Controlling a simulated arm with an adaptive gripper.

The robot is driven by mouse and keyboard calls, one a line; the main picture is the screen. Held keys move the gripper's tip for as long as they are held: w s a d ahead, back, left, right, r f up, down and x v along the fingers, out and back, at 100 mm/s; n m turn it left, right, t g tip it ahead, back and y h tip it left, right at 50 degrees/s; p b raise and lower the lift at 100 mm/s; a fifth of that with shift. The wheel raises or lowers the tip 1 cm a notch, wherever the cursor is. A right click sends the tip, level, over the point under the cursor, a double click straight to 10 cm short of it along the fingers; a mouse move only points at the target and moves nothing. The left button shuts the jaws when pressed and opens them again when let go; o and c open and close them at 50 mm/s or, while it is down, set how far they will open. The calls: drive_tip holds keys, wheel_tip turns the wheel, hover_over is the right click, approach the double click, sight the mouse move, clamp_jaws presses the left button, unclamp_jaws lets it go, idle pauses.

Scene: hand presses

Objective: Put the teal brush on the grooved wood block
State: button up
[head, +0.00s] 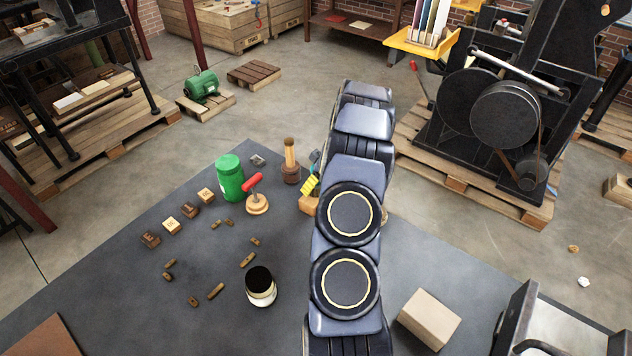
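A tan wood block (308,205) shows at the left edge of my arm, which covers most of it; a small tan piece shows on the arm's right side, and I cannot tell if it is the same block. No grooves can be made out. A small dark teal piece (315,158) shows beside the arm, above a yellow and black piece (310,184). It may be part of the teal brush, but too little shows to be sure. My gripper is hidden behind my arm, so its fingers and anything in them cannot be seen.
On the dark table (120,290) stand a green jar (229,178), a red-handled stamp (256,198), a wooden-handled tool (290,165), an open dark-filled can (261,287), letter blocks (172,226), small wood pieces (216,291) and a pale block (429,318). The front left is mostly clear.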

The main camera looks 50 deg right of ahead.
drive_tip(key=v, duration=1.2)
drive_tip(key=w+a+r+n+g+y, duration=0.1)
drive_tip(key=a+r, duration=0.4)
drive_tip(key=a, duration=0.8)
drive_tip(key=w+a+r+n+g+y, duration=0.15)
drive_tip(key=a+r, duration=0.35)
drive_tip(key=a, duration=0.8)
drive_tip(key=s+a+r+m+g+h, duration=0.1)
drive_tip(key=s+a+g, duration=0.1)
drive_tip(key=s+a, duration=0.5)
drive_tip(key=s+a+r+g+h, duration=0.1)
drive_tip(key=s+a+r, duration=0.1)
drive_tip(key=s+a, duration=0.5)
drive_tip(key=s, duration=0.6)
drive_tip(key=shift+s+m+g, duration=0.2)
drive_tip(key=shift+m+g, duration=0.15)
